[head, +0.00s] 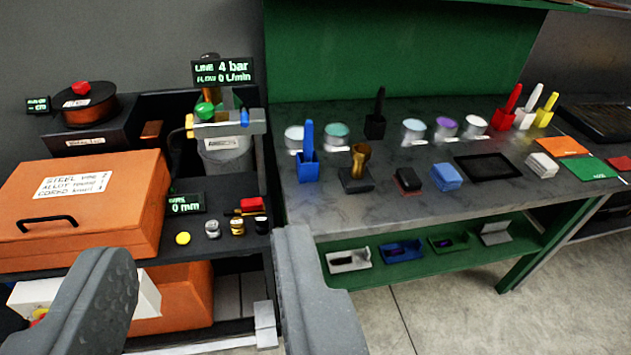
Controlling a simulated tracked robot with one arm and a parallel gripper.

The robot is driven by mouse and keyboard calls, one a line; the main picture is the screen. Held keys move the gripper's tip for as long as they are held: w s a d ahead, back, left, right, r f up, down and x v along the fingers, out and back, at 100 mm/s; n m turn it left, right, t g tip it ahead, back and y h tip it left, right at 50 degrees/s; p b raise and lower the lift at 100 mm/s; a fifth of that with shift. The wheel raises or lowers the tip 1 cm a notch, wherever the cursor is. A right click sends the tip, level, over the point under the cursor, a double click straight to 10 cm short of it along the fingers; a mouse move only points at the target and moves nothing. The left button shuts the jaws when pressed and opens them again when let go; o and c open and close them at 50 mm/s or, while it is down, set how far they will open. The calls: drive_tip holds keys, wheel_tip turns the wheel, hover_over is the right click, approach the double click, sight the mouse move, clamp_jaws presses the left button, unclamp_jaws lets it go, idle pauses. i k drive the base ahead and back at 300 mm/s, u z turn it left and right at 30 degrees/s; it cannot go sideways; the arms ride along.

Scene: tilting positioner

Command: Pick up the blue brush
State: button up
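The blue brush (307,166) stands upright near the left end of the grey worktop, its handle pointing up and its wide block at the bottom. My gripper (200,246) is in the near foreground with its two grey fingers wide apart and nothing between them. The brush is beyond the fingers, above and a little right of the right finger's tip in the picture, and apart from it. No part of the brush is covered by the gripper.
Nearby on the worktop (400,208) are a brown-handled tool on a dark block (357,172), a black brush (375,118) and several tins, one close behind the blue brush. An orange case (85,210) and a gauge stand (222,150) are left. Floor shows lower right.

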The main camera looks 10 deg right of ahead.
sight(309, 135)
drive_tip(key=z, duration=0.15)
drive_tip(key=k, duration=0.25)
drive_tip(key=u, duration=0.55)
drive_tip(key=i, duration=1.3)
drive_tip(key=z, duration=0.5)
drive_tip(key=i, duration=1)
drive_tip(key=z, duration=0.65)
